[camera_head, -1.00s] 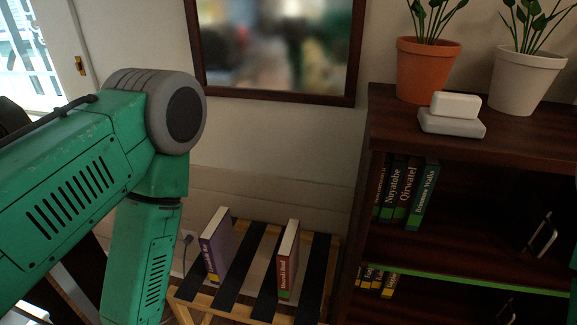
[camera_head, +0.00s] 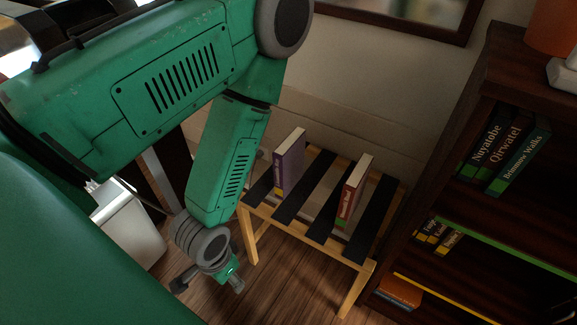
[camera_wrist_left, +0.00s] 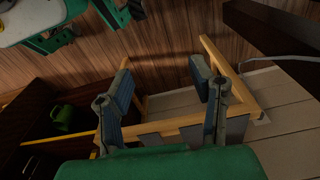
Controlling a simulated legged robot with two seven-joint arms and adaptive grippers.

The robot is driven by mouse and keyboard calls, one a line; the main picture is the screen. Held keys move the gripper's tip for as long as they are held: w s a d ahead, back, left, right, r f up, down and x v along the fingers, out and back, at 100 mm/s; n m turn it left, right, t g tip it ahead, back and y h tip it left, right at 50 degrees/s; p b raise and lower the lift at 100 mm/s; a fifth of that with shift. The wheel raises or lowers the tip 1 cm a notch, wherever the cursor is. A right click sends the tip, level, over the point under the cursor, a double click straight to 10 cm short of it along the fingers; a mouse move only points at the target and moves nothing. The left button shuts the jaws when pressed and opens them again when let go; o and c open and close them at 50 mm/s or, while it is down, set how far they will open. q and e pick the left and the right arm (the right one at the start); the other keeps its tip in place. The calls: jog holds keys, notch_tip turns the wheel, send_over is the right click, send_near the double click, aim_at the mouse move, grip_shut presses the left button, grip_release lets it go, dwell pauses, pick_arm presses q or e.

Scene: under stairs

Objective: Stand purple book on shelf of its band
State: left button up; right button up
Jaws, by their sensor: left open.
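The purple book (camera_head: 288,163) stands upright on the slatted wooden rack (camera_head: 248,238), with a yellow band low on its spine. The bookcase (camera_head: 486,75) at right has a green-edged shelf (camera_head: 520,252) and, below it, a yellow-edged shelf (camera_head: 440,298). My left gripper (camera_head: 208,284) hangs low, left of the rack and apart from the book. In the left wrist view its fingers (camera_wrist_left: 161,80) are spread and empty, with the rack's frame (camera_wrist_left: 180,122) beyond them. I cannot make out the purple book in that view.
A red book (camera_head: 352,190) with a green band stands right of the purple one on the rack. Green-banded books (camera_head: 505,150) fill part of the upper compartment; yellow-banded books (camera_head: 437,236) stand below. An orange object (camera_head: 398,292) lies low in the bookcase. A white bin (camera_head: 130,230) stands left.

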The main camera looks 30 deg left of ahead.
pick_arm(q)
jog(key=w+a+r+t+p, duration=0.1)
jog(key=w+r+t, duration=0.1)
jog(key=w+t, duration=0.35)
jog(key=w+a+r+t, duration=0.1)
jog(key=w+r+t, duration=0.15)
jog(key=w, duration=0.65)
jog(key=n+t, duration=0.1)
jog(key=t, duration=0.4)
send_near(277, 156)
jog(key=x, duration=1)
jog(key=shift+w, duration=0.1)
jog(key=b+x, duration=0.2)
jog(key=x, duration=0.4)
jog(key=shift+w+a, duration=0.1)
jog(key=shift+w, duration=0.2)
jog(key=shift+r, duration=0.1)
grip_shut()
